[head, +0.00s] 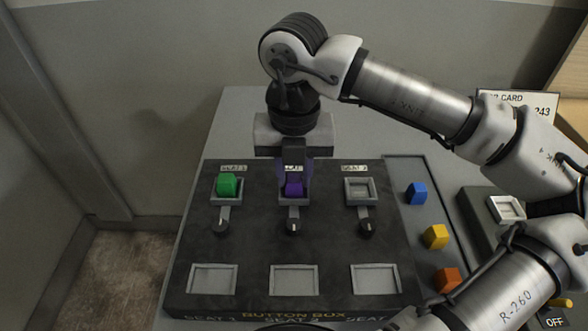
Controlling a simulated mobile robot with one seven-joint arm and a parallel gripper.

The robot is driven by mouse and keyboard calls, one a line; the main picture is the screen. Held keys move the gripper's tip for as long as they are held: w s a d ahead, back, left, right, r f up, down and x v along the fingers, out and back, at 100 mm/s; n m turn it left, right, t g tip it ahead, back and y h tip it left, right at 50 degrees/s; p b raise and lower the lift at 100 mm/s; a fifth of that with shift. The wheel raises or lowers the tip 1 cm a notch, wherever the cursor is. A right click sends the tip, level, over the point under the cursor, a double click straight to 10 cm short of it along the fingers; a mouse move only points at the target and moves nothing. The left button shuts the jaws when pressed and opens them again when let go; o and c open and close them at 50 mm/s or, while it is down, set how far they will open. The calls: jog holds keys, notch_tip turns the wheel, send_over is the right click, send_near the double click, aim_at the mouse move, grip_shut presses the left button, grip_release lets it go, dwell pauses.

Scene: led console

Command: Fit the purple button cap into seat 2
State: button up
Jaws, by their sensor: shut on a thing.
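The purple button cap (294,188) is at the middle square seat, labelled seat 2, in the back row of the dark button box (330,240). My gripper (294,182) is shut on the cap, pointing down from above. The fingers and palm hide part of the cap and the seat's back. The cap looks to be within the seat's frame (294,202), but I cannot tell whether it is fully down. A green cap (229,185) sits in the left seat. The right seat (359,190) is empty.
Blue (416,193), yellow (435,236) and orange (446,279) caps lie in a strip right of the box. Small black knobs stand in front of the seats. Three pale square panels line the front. A card and a grey block with a pale square (508,208) are at the right.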

jog(key=o, duration=1)
notch_tip(320, 180, up, 14)
jog(key=shift+f+b, duration=0.1)
jog(key=shift+b, duration=0.5)
jog(key=shift+s, duration=0.1)
